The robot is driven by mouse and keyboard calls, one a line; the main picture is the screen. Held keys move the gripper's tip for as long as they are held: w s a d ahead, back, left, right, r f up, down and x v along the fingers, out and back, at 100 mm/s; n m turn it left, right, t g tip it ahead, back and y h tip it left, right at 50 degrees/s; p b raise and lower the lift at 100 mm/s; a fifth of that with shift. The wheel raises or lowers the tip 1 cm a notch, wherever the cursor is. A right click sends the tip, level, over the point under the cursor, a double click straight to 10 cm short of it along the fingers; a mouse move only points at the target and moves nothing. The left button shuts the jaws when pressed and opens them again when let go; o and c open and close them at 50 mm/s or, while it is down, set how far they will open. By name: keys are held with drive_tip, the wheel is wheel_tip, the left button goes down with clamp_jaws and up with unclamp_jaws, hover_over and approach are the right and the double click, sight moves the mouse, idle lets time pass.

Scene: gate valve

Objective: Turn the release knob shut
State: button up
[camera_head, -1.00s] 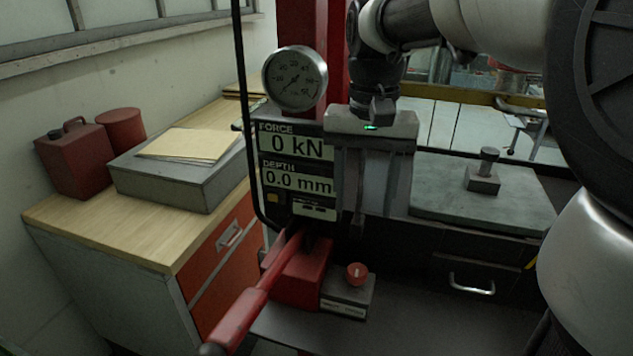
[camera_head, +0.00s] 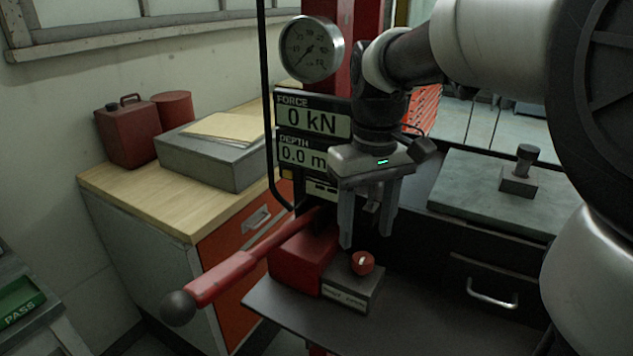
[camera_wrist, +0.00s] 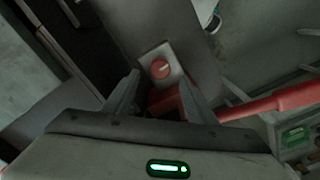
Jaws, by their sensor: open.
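The release knob (camera_head: 362,263) is a small red round knob with a pale line on it. It sits on top of a grey labelled block (camera_head: 350,290) beside the red pump body (camera_head: 300,262). My gripper (camera_head: 362,238) points down with its fingers spread, just above and behind the knob in the head view, apart from it and empty. In the wrist view the knob (camera_wrist: 160,69) shows beyond the fingertips, between and ahead of them, with its pale line slanted. My gripper (camera_wrist: 160,88) is open there too.
A long red lever (camera_head: 235,275) with a dark ball end reaches toward the front left. The display panel (camera_head: 310,125) reads 0 kN, and a round gauge (camera_head: 311,49) is above it. A grey plate (camera_head: 480,195) lies to the right.

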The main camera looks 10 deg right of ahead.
sight(363, 258)
wheel_tip(363, 258, down, 6)
drive_tip(key=shift+f+b, duration=0.1)
drive_tip(key=shift+b, duration=0.3)
drive_tip(key=shift+c, duration=0.4)
drive_tip(key=c, duration=1)
drive_tip(key=shift+o, duration=0.2)
drive_tip(key=shift+m+p, duration=0.35)
drive_tip(key=shift+m, duration=0.45)
drive_tip(key=o, duration=1)
drive_tip(key=shift+o, duration=0.2)
